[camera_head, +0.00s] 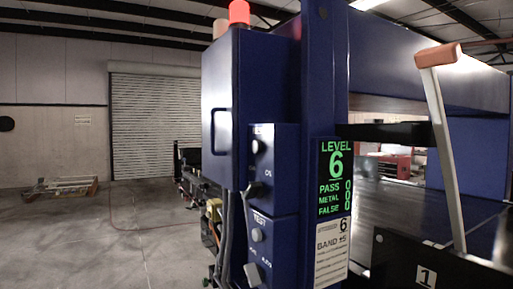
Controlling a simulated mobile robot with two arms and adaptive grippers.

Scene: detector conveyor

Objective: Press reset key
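A blue detector cabinet (220,130) stands at the centre, with two small blue control boxes on its side. The upper box (272,165) has a round light button (255,146) and a grey fitting (252,189) at its lower edge. The lower box (278,250) has a round grey button (257,235) and another grey fitting (252,273). A green-lit display (335,178) reads LEVEL 6, PASS, METAL, FALSE. Neither of my grippers is in view.
A red beacon (239,13) tops the cabinet. A white lever (443,150) with an orange handle rises at the right beside a dark conveyor (400,205) and a plate marked 1 (426,277). Open concrete floor (100,250) lies at the left.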

